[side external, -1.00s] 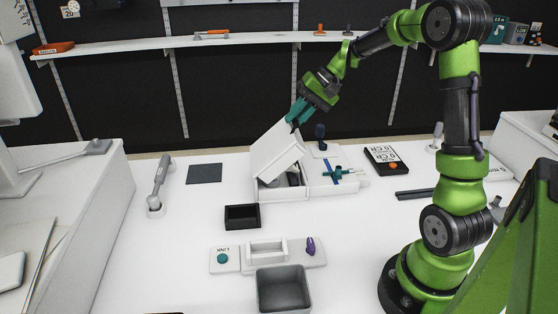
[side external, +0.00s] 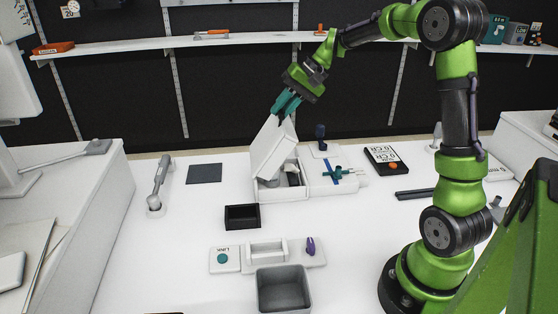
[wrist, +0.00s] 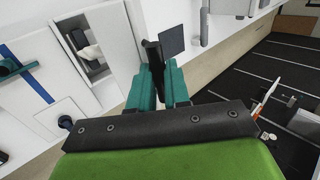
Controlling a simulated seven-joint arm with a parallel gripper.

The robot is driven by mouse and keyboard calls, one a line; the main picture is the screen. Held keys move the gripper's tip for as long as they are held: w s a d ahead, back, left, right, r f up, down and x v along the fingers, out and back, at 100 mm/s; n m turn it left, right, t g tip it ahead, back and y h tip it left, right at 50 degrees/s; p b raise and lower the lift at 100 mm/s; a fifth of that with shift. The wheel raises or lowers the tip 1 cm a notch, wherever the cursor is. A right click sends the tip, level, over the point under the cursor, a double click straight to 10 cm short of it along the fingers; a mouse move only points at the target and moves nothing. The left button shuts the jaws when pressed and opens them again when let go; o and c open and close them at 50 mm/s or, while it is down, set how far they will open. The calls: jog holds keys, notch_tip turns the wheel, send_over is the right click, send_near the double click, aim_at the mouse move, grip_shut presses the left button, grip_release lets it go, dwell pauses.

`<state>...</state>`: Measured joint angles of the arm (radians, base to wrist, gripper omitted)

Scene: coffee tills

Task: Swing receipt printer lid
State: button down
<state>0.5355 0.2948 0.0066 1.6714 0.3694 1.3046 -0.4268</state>
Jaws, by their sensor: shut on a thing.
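The receipt printer (side external: 283,194) is a low white box on the white counter. Its white lid (side external: 271,150) stands raised and tilted over the left part of the box, with the inside partly exposed. My gripper (side external: 284,113) is at the lid's upper edge, its teal fingers shut on a dark tab there. In the wrist view the tab (wrist: 153,56) shows between the teal fingers (wrist: 158,84), and the printer's open bay (wrist: 83,47) lies left of them. The lid's hinge is hidden.
A white panel with a blue strip and teal handle (side external: 340,174) adjoins the printer on the right. A black tray (side external: 230,225), a grey bin (side external: 283,293) and a dark flat pad (side external: 204,174) are nearby. A shelf (side external: 260,39) runs along the back wall.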

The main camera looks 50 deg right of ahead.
jog(key=shift+w+a+r, duration=0.35)
jog(key=shift+w+a, duration=0.35)
jog(key=shift+a, duration=0.05)
jog(key=shift+w+a+r, duration=0.35)
jog(key=shift+w+a, duration=0.35)
jog(key=shift+a, duration=0.05)
